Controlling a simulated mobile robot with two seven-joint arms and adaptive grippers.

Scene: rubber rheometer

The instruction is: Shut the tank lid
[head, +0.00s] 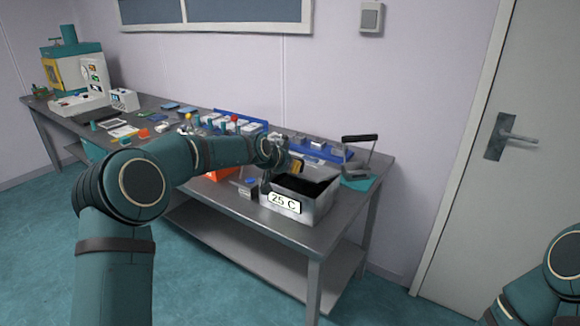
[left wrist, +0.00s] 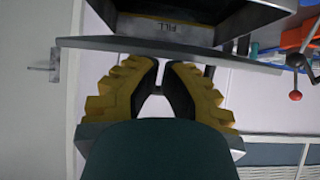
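The grey metal tank (head: 315,207) with the "25 C" label stands at the near right end of the bench. Its top is open and its inside is dark. In the left wrist view the tank's wall marked "FILL" (left wrist: 165,26) shows upside down. A thin grey plate (left wrist: 100,43), seen nearly edge-on, lies between that wall and my fingers; it looks like the lid, but I cannot be sure. My left gripper (head: 297,165) is at the tank's back left edge. Its yellow fingers (left wrist: 160,66) are apart, tips close to the plate; contact is unclear. My right gripper is out of view.
A grey frame with a black handle (head: 360,138) stands on a teal mat right of the tank. Blue racks (head: 325,152) are behind, and an orange bin (head: 220,174) is left, partly behind my arm. A grey door (head: 520,190) stands right of the bench.

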